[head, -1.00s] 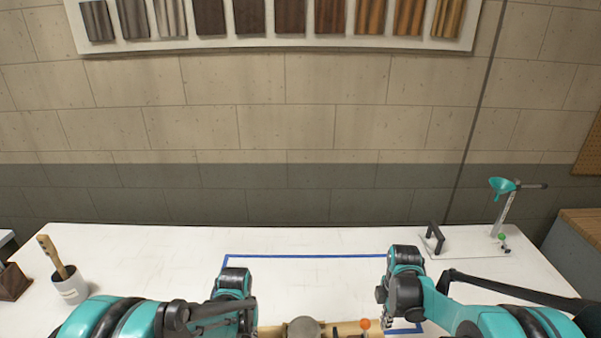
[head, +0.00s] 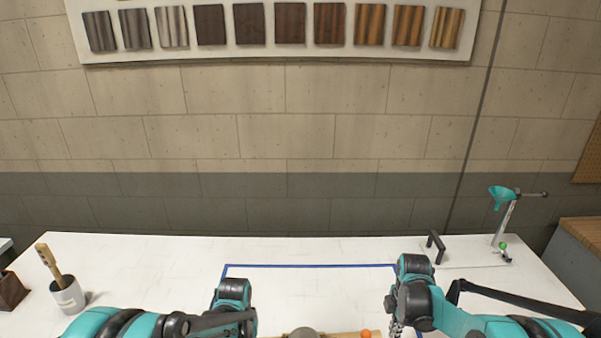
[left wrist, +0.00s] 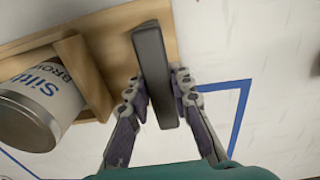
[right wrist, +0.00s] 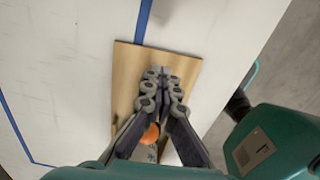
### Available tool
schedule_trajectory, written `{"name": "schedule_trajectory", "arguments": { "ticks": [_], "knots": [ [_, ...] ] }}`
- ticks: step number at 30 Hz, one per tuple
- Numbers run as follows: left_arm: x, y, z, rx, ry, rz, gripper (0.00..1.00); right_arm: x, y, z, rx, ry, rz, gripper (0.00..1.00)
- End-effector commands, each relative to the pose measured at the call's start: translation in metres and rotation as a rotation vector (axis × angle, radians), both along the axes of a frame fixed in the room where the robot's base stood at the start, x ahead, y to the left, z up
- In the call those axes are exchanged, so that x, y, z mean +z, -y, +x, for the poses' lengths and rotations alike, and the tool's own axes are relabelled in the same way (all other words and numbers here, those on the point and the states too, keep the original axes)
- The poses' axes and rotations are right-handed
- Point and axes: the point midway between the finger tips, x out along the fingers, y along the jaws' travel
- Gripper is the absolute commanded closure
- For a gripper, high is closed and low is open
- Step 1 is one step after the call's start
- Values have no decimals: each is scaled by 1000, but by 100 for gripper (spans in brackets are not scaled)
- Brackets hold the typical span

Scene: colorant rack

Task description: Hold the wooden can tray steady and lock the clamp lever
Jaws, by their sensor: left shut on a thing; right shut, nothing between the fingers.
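The wooden can tray (left wrist: 110,50) shows in the left wrist view, with a can (left wrist: 38,105) with a blue and brown label in it. My left gripper (left wrist: 158,88) is shut on the tray's dark upright handle (left wrist: 150,65). In the right wrist view my right gripper (right wrist: 163,75) is shut and empty over the tray's bare end (right wrist: 128,70).
Blue tape (head: 310,266) outlines an area on the white table (head: 150,260). A stand with a teal funnel (head: 502,196) and a black handle (head: 436,245) are at back right. The table's middle is clear.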

Motion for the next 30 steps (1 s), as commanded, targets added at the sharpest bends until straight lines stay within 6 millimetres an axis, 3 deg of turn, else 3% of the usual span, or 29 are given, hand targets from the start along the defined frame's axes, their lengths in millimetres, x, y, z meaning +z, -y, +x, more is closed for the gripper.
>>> {"name": "schedule_trajectory", "arguments": {
  "ticks": [25,26,28,30],
  "knots": [
    [0,1,0,-1,0,-1,100,1,20,1,0,0,0,100],
    [0,1,0,-1,0,-1,100,1,20,1,0,0,0,96],
    [0,1,0,-1,0,-1,100,1,20,1,0,0,0,78],
    [0,1,0,-1,0,-1,100,1,20,1,0,0,0,77]
  ]
}}
